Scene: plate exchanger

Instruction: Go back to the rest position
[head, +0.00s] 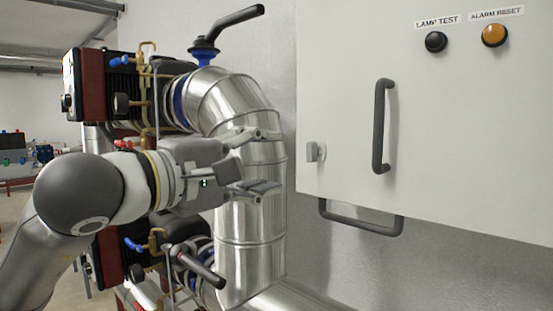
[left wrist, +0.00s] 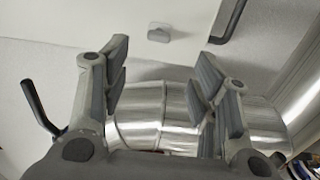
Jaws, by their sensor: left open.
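My left gripper (head: 262,161) is open and empty in the head view, its fingers pointing right in front of the shiny silver pipe (head: 250,220). In the left wrist view the two fingers of the left gripper (left wrist: 163,85) stand apart, with the silver pipe (left wrist: 150,112) seen behind the gap. I cannot tell whether a finger touches the pipe. My right gripper is in neither view.
A white cabinet (head: 340,60) fills the right, with a vertical dark handle (head: 381,125), a lower handle (head: 360,218), a black button (head: 435,41) and an orange button (head: 494,35). A black valve lever (head: 235,22) tops the pipe. Plate exchangers (head: 92,82) stand behind my left arm.

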